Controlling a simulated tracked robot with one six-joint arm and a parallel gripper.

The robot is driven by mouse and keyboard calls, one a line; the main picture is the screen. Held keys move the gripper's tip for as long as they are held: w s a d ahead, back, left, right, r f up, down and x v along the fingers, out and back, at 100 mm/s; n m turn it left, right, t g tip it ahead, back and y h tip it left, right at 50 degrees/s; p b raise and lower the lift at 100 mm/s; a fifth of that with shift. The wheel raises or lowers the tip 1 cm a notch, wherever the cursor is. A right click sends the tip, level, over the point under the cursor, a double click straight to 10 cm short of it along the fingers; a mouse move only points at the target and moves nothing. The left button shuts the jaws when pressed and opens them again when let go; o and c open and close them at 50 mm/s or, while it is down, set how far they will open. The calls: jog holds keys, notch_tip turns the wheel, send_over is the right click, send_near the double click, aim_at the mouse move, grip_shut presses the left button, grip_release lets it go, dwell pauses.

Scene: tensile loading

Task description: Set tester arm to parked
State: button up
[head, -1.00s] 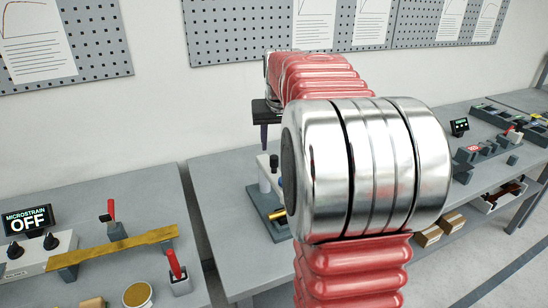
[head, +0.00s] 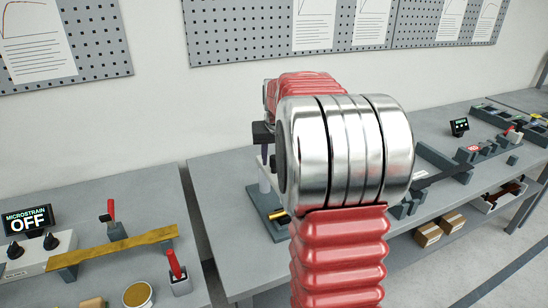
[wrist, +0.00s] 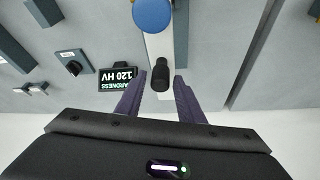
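A tester with a "HARDNESS 120 HV" display (wrist: 116,78) shows in the wrist view. Its white arm (wrist: 159,50) carries a round blue cap (wrist: 152,13) and ends in a black knob (wrist: 161,76). My gripper (wrist: 158,82) is open, with its two purple fingers apart on either side of the knob; gaps show, and I see no contact. In the head view the tester's dark base (head: 264,203) shows at the left of the middle bench, partly hidden behind my arm. The fingers there are mostly hidden, below the dark gripper body (head: 262,132).
The left bench has a "MICROSTRAIN OFF" display (head: 28,220), a brass strip (head: 120,246), and red-handled levers (head: 174,264). Grey fixtures (head: 440,158) stand on the middle bench, and cardboard boxes (head: 428,236) sit on its lower shelf. Pegboards hang behind.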

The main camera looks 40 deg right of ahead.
grip_shut()
dwell(0.7)
